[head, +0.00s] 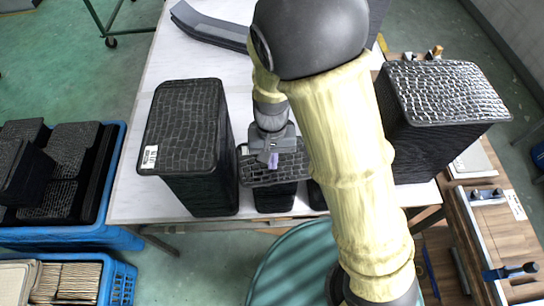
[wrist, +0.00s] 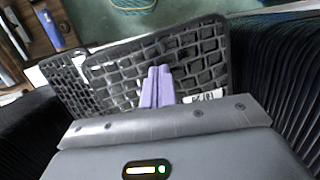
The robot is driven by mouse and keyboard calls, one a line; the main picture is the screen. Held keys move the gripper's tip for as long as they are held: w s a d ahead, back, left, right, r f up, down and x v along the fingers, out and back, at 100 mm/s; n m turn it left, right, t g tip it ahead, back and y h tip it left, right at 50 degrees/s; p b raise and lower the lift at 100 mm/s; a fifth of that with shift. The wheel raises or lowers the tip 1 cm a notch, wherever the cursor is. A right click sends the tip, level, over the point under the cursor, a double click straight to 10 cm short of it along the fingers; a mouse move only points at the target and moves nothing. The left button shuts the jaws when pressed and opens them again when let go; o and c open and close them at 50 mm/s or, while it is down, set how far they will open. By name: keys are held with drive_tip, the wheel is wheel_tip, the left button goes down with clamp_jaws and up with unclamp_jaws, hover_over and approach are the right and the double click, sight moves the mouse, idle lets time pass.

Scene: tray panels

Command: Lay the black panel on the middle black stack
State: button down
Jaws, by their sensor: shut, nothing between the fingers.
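A short black stack (head: 274,197) stands in the middle of the white table, between two tall black stacks. A black grid-textured panel (head: 287,176) lies on top of it; the wrist view shows this panel (wrist: 205,50) with a white label near its edge. My gripper (head: 273,160) is at this panel. Its purple fingers (wrist: 157,86) are shut together with nothing between them, in front of the panel's surface. I cannot tell whether the fingertips touch it. My arm hides part of the area to the right of the stack.
A tall left stack (head: 184,125) and a tall right stack (head: 445,95) flank the middle. Another low black panel (wrist: 68,84) lies beside the middle one. A blue bin (head: 112,190) with black panels and a blue crate (head: 122,284) with tan panels stand at left.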

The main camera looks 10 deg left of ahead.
drive_tip(key=shift+w+f+b, duration=0.1)
drive_tip(key=shift+f+b, duration=0.3)
drive_tip(key=shift+f, duration=0.05)
drive_tip(key=shift+s, duration=0.2)
drive_tip(key=shift+f, duration=0.1)
drive_tip(key=shift+w, duration=0.1)
drive_tip(key=shift+w+a, duration=0.15)
drive_tip(key=shift+w, duration=0.65)
drive_tip(key=shift+w+a, duration=0.15)
drive_tip(key=shift+w, duration=0.65)
